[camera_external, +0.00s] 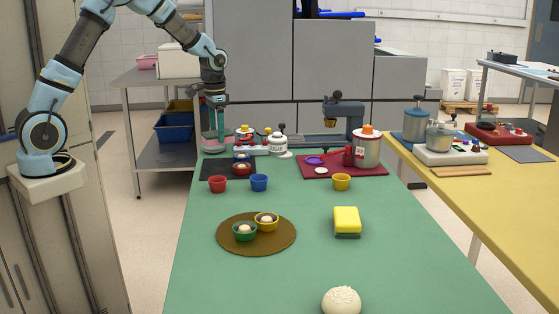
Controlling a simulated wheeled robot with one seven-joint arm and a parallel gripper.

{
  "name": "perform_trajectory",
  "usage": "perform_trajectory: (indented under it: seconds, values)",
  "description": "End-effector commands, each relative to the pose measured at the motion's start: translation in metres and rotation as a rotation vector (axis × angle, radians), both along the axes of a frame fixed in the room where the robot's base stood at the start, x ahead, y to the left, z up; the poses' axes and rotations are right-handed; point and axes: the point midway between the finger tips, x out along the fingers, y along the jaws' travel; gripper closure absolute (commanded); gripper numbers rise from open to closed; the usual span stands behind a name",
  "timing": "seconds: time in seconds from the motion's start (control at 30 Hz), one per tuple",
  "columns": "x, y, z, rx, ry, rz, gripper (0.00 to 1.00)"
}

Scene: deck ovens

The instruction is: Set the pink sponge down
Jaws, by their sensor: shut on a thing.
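The pink sponge (208,143) is at the far left corner of the green table (300,275), with a green layer along its bottom. My gripper (214,128) points straight down over it and is shut on it. The sponge is small in this view, and I cannot tell whether its underside touches the table or hangs just above it.
A maroon tray (375,171), red cup (217,184), blue cup (258,182), yellow sponge (346,219) and brown round mat (256,248) lie nearer. The front left is clear.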

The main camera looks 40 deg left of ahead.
Motion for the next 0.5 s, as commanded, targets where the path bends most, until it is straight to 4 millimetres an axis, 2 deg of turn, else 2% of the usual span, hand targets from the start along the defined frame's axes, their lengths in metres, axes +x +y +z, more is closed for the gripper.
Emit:
perform_trajectory:
  seconds: [0.2, 0.5]
  values:
    - [-0.002, 0.0, -0.038, 0.0, 0.005, 0.001, 0.72]
    - [-0.002, 0.001, -0.066, 0.0, 0.005, 0.001, 0.72]
